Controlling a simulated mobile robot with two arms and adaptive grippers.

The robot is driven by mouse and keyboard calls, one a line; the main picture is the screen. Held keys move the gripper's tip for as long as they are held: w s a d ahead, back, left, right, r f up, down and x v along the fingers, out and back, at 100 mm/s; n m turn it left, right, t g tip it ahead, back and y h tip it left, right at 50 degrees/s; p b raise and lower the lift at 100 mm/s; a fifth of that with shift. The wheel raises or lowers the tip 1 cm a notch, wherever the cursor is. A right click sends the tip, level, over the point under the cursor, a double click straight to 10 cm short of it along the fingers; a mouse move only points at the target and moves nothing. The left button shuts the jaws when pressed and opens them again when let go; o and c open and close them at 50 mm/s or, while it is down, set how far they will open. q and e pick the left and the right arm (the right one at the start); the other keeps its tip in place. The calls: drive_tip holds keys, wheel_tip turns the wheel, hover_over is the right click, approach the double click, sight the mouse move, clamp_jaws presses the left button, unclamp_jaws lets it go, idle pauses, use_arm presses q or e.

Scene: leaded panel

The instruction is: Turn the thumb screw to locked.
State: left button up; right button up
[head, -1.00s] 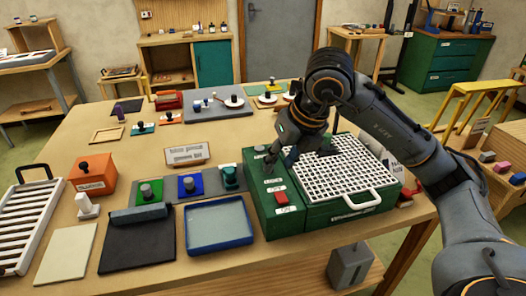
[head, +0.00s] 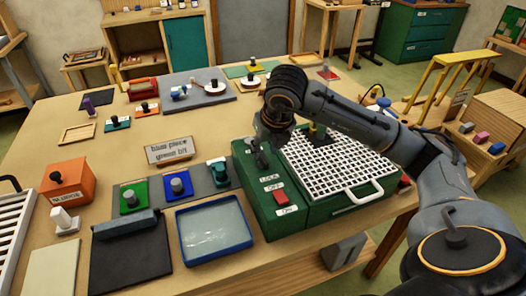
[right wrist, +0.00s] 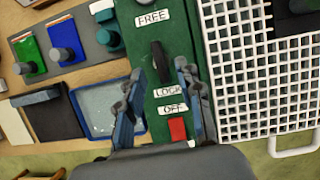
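The thumb screw (right wrist: 160,62) is a dark, narrow knob on the green box (right wrist: 178,25). In the right wrist view it stands between a FREE label (right wrist: 152,19) and a LOCK label (right wrist: 168,91). Its long side runs roughly along the line between them; I cannot tell which end is the pointer. My right gripper (right wrist: 160,72) is open, with one finger on each side of the screw and visible gaps. In the head view my right gripper (head: 259,160) is over the box's left part and partly hides the screw. My left gripper is not in view.
A red switch (head: 280,196) with OFF and ON labels is near the screw. A white grid (head: 325,165) with a handle covers the box's right part. A blue tray (head: 250,240), a dark mat (head: 125,245) and colored knobs are to the left.

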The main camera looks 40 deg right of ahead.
sight(263, 157)
drive_tip(key=x, duration=0.3)
drive_tip(key=shift+f, duration=0.1)
drive_tip(key=shift+w+f+p, duration=0.1)
drive_tip(key=shift+f+p, duration=0.05)
drive_tip(key=shift+p, duration=0.15)
drive_tip(key=shift+f, duration=0.1)
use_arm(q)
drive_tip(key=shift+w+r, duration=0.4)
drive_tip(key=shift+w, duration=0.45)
use_arm(e)
clamp_jaws()
